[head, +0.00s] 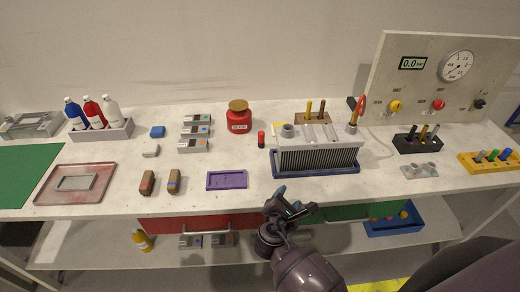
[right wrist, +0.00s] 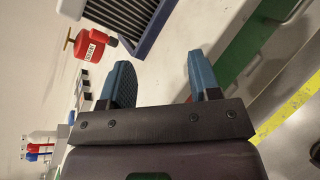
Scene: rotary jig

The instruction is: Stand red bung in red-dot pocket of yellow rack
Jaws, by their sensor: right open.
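A small red cylinder with a darker lower end (head: 261,138), which looks like the red bung, stands upright on the bench between the red jar and the finned block. The yellow rack (head: 475,164) lies at the far right end of the bench and holds several coloured cylinders; I cannot make out a red dot on it. My right gripper (head: 292,205) is open and empty at the bench's front edge, below and nearer than the bung. Its two blue fingers are spread apart in the right wrist view (right wrist: 162,75). My left gripper is not in view.
A grey finned block in a blue tray (head: 318,168) lies just beyond my right gripper. The red jar (head: 239,121) stands left of the bung. A black holder (head: 418,145) and a grey plate (head: 420,171) lie left of the rack.

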